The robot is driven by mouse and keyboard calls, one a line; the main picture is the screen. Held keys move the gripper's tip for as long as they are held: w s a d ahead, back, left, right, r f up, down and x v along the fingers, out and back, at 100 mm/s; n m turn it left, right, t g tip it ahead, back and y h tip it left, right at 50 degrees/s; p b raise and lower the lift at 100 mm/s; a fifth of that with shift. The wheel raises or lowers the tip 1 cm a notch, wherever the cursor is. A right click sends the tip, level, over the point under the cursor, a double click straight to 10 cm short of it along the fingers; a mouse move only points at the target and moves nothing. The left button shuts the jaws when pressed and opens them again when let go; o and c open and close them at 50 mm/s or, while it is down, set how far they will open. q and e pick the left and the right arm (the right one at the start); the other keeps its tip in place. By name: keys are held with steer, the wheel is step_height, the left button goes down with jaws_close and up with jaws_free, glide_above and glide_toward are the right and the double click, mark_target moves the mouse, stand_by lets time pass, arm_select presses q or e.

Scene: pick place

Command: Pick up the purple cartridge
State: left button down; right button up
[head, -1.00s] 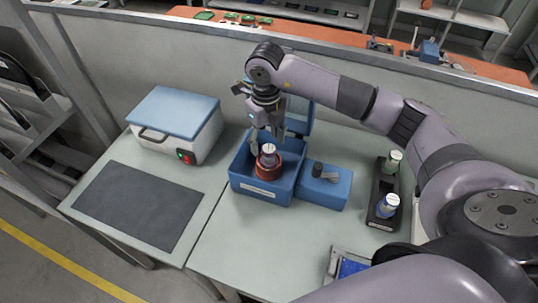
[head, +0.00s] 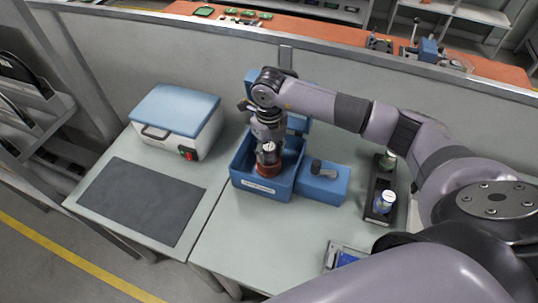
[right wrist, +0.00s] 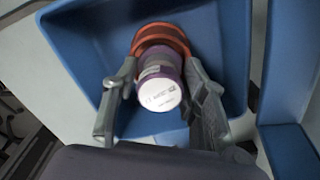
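The purple cartridge (right wrist: 160,82) has a white round end and a purple body, and stands in a red-orange ring holder (right wrist: 160,36) inside the blue bin (right wrist: 85,42). In the head view, the cartridge (head: 267,151) is partly covered by my right gripper (head: 268,147), which reaches down into the bin from above. In the right wrist view, the fingers of my right gripper (right wrist: 160,88) are apart, one on each side of the cartridge. They look close to its sides; contact is not clear. My left gripper is not in view.
A blue block with a dark handle (head: 323,187) adjoins the bin's right side. A dark rack (head: 376,214) holds a blue-and-white cartridge (head: 386,201) and a green one. A white case with a blue lid (head: 176,122) and a dark mat (head: 143,200) lie left.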

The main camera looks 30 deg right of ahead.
jaws_close()
stand_by(0.5)
